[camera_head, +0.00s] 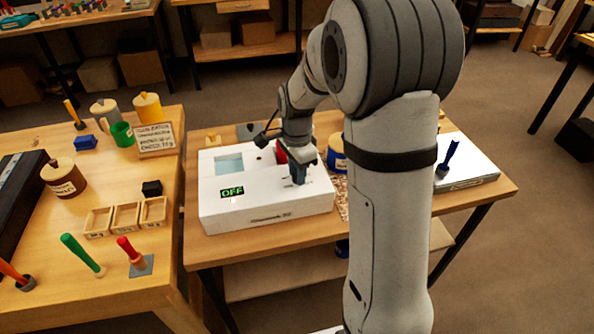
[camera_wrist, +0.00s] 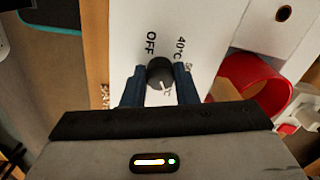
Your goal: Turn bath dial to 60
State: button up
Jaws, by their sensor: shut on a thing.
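The bath (camera_head: 262,208) is a white box on the middle bench, with a square water opening at its back left and a green display (camera_head: 232,192) reading OFF. The black round bath dial (camera_wrist: 160,73) shows in the wrist view, between labels OFF and 40°C; other marks are partly hidden by my fingers. A light pointer line shows on its lower part. My gripper (camera_wrist: 160,88) is shut on the dial, one blue finger on each side. In the head view my gripper (camera_head: 299,172) points down at the bath's right part, and the dial is hidden there.
A red cylindrical thing (camera_wrist: 258,82) stands close to the right of my gripper. A blue and yellow pot (camera_head: 336,152) is just behind my arm. The left bench holds small wooden trays (camera_head: 126,216), brushes and pots.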

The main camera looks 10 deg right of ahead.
dwell(0.4)
jog(key=o, duration=1)
jog(key=shift+r, duration=0.1)
notch_tip(320, 180, up, 8)
jog(key=shift+f, duration=0.2)
jog(key=s+r+n+t, duration=0.1)
jog(key=s+n, duration=0.4)
jog(key=s, duration=0.2)
jog(key=s+r+n+p, duration=0.1)
jog(key=s+n, duration=0.4)
jog(key=s, duration=0.2)
jog(key=s+r+n+t, duration=0.1)
jog(key=s+n, duration=0.3)
jog(key=s, duration=0.3)
jog(key=shift+s+d+r+n+t+p, duration=0.15)
jog(key=shift+r+n+t+p, duration=0.15)
jog(key=shift+n, duration=0.1)
